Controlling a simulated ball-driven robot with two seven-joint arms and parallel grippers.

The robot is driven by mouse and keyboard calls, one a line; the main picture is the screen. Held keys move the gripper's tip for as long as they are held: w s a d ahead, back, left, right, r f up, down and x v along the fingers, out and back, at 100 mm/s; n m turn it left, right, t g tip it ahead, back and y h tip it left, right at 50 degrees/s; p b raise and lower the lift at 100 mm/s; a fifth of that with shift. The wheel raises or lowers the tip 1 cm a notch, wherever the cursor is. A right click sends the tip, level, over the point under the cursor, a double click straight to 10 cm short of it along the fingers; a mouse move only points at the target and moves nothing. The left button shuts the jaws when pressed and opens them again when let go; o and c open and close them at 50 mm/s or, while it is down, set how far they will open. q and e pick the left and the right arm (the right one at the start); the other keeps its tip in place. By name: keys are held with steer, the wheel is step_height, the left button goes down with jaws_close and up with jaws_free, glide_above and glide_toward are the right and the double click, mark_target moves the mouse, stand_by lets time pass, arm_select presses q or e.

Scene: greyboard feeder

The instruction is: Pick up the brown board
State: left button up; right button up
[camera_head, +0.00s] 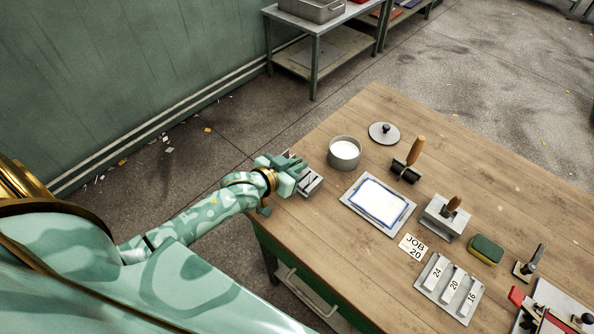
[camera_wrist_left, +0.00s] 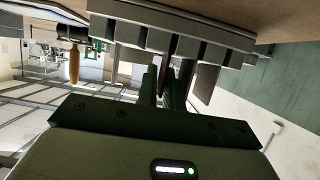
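My left gripper (camera_head: 290,172) is at a small grey slotted rack (camera_head: 310,183) on the table's left edge. In the left wrist view, the two dark green fingers (camera_wrist_left: 167,88) stand close together just under the rack's slotted edge (camera_wrist_left: 170,30). A dark brown slab (camera_wrist_left: 206,82), possibly the brown board, stands in the rack just right of the fingers. I cannot tell whether anything is between the fingers. In the head view my gripper hides part of the rack, and no brown board can be made out. My right gripper is not in view.
The wooden table (camera_head: 510,185) holds a pot of white stuff (camera_head: 345,150), a tray with a white sheet (camera_head: 380,202), a black roller (camera_head: 405,172), a sponge (camera_head: 486,249) and a plate with numbered pieces (camera_head: 434,294). A grey shelf table (camera_head: 313,50) stands behind.

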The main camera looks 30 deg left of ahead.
arm_select(q)
jaws_close()
